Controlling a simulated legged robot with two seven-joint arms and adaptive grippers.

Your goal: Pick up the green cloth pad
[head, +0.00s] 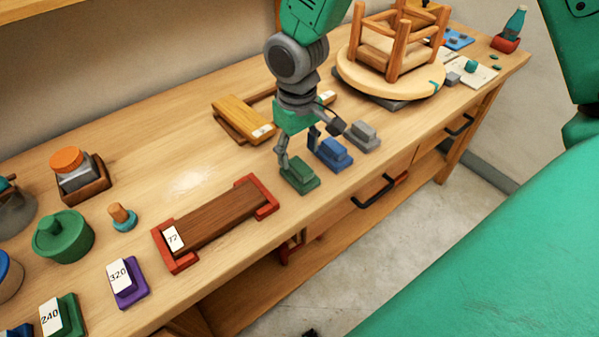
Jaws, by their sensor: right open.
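The green cloth pad (300,177), a small dark green block with a raised top, lies on the workbench (180,112) near its front edge. My right gripper (299,148) comes down from above and is open. One finger is at the pad's left side and overlaps it in the picture; another part of the gripper reaches over toward the blue pad. I cannot tell whether the fingers touch the green pad. My left gripper is not in view.
A blue pad (333,155) and a grey pad (362,137) sit close on the right. A red-ended wooden board (220,216) lies to the left. A wooden stool frame (388,45) stands on a round seat behind. Drawer handles (373,192) stick out below the front edge.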

